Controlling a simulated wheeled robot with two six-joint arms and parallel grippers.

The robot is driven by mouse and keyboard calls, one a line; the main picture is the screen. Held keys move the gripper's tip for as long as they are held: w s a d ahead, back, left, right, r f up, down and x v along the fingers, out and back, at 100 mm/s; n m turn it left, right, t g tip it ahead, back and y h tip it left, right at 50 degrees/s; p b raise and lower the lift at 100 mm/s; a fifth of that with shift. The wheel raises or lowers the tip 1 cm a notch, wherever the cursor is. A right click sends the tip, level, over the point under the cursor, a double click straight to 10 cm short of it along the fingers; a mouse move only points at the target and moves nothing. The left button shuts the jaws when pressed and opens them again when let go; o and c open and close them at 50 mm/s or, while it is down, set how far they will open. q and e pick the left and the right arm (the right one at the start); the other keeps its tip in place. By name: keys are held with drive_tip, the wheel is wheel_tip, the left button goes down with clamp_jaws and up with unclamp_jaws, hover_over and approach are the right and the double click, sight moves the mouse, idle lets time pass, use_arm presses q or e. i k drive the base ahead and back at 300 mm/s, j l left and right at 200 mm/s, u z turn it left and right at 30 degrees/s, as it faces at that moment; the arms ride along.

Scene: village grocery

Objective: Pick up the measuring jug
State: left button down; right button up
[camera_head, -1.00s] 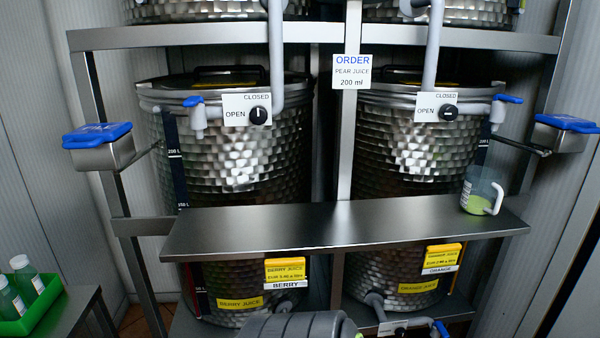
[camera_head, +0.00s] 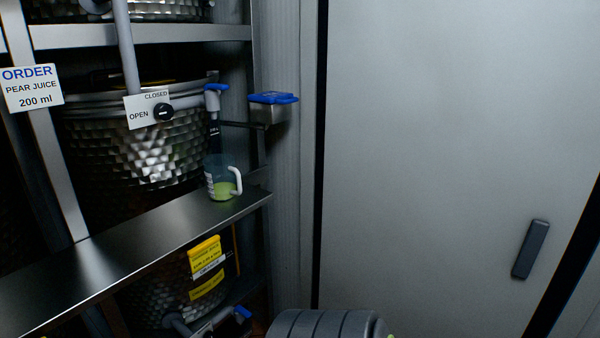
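The measuring jug (camera_head: 221,179) is a clear, dark-tinted cup with a white handle on its right side and a little green liquid at the bottom. It stands upright at the right end of the metal shelf (camera_head: 110,252), in front of the upper steel tank and below a blue-handled tap (camera_head: 214,96). Neither of my grippers shows in the head view.
A steel box with a blue lid (camera_head: 272,105) sticks out on a bracket right of the tank (camera_head: 150,145). A lower tank with yellow labels (camera_head: 206,265) is under the shelf. A large grey door (camera_head: 450,150) with a dark handle fills the right side.

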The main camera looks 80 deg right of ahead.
sight(222, 176)
drive_tip(key=z, duration=2)
drive_tip(key=i+l, duration=0.65)
drive_tip(key=l, duration=0.1)
